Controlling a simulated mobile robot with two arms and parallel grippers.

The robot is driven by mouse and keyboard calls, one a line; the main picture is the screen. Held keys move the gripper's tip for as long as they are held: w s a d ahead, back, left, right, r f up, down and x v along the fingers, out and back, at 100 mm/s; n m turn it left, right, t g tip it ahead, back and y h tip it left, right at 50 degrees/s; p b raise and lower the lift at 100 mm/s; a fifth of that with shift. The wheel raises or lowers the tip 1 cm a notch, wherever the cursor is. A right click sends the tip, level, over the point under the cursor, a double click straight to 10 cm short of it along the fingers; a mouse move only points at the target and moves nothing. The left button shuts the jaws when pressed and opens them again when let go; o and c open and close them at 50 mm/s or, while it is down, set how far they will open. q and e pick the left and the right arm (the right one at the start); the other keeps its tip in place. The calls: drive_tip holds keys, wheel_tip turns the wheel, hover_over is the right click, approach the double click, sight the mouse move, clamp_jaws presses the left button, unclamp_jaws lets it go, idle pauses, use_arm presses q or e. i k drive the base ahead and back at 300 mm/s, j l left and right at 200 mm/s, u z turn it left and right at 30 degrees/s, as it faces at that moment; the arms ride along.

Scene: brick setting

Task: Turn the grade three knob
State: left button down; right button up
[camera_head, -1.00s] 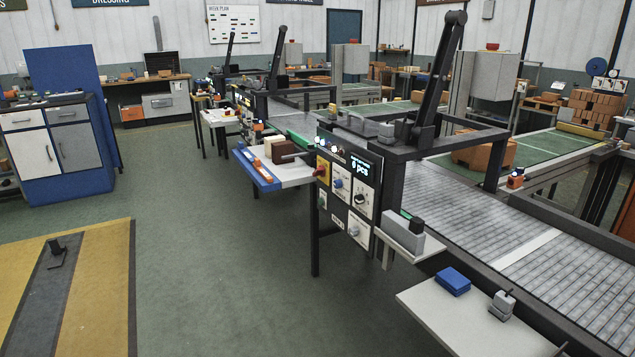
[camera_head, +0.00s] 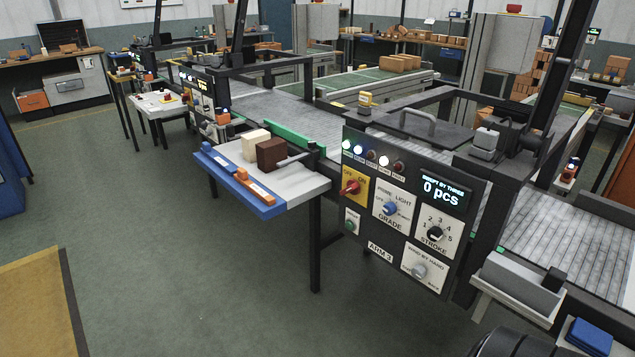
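The dark control panel (camera_head: 378,250) faces me near the middle of the view. Its display (camera_head: 441,190) seems to read "swept by three" and 0 pcs. The blue grade knob (camera_head: 390,208) sits on a white plate with the words prime and light above it. A red off/on switch (camera_head: 350,188) is to its left, and a black stroke knob (camera_head: 436,233) is to its right. A grey hand-wind knob (camera_head: 419,271) is lower down. Neither of my grippers is in view. Nothing touches the grade knob.
A side table (camera_head: 305,182) with a blue front edge, a cream block (camera_head: 256,143) and a brown block (camera_head: 271,154) juts out left of the panel. A grey shelf (camera_head: 518,287) and a blue box (camera_head: 588,336) are at lower right. The floor (camera_head: 170,250) is clear in front.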

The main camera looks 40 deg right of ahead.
sight(390, 208)
drive_tip(key=i+z, duration=0.35)
drive_tip(key=i+j+z, duration=0.35)
drive_tip(key=i, duration=0.15)
drive_tip(key=i+j+z, duration=0.35)
drive_tip(key=i+l, duration=0.05)
drive_tip(key=l, duration=0.05)
